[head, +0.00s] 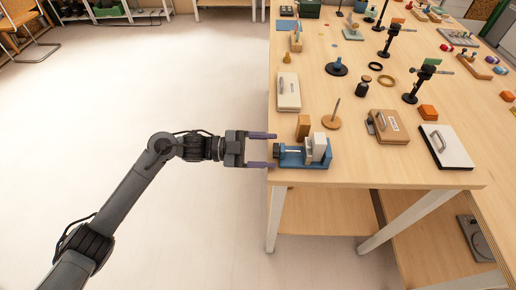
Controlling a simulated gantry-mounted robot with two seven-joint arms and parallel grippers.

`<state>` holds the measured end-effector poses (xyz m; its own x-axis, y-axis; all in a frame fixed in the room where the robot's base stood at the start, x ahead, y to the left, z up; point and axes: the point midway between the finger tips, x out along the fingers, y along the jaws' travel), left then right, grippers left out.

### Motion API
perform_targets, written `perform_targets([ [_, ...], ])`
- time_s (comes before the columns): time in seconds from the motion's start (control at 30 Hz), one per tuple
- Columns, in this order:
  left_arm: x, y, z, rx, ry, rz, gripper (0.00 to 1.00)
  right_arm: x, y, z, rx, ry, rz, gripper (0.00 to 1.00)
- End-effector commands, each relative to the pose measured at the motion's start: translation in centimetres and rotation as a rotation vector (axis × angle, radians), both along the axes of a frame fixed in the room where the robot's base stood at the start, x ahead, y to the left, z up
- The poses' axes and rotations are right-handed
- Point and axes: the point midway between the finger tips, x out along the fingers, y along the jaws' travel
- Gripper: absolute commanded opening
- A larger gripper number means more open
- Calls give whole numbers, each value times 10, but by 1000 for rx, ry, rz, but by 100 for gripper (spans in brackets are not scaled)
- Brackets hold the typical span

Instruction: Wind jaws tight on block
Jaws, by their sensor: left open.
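A small vise (291,159) with a blue base sits at the near left corner of the table. Pale grey jaw parts (319,145) stand at its right end, and a dark screw end faces left. A tan wooden block (303,124) stands just behind the vise, apart from the jaws as far as I can see. I cannot tell whether anything is between the jaws. My left gripper (272,150) is open, with its two purple-grey fingers pointing right, one to each side of the vise's screw end. I cannot tell whether they touch it. My right gripper is not in view.
A round wooden base with a peg (331,121) stands behind the vise. Handled boards (289,92), (388,127) and (446,147) lie around it. Black stands (419,82) and small props fill the table farther back. The floor (150,100) left of the table is clear.

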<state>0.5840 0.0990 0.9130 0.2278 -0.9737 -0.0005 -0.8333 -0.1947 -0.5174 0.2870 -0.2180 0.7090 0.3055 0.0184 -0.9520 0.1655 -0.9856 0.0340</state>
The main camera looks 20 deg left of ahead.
Motion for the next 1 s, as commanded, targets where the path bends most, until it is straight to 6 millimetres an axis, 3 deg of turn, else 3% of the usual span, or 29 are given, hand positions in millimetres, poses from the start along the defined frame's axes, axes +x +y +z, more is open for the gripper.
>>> perform_targets([
  [0.17, 0, 0, 4, -32, 123, 1, 68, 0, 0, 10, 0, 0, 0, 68],
  [0.4, 1, -1, 4, -117, 478, -1, 68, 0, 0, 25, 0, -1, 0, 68],
  [0.9, -22, 102, 1, -106, 463, 4, 68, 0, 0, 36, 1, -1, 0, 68],
  [1.0, -31, 103, 8, -113, 488, -4, 68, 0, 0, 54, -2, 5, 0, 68],
])
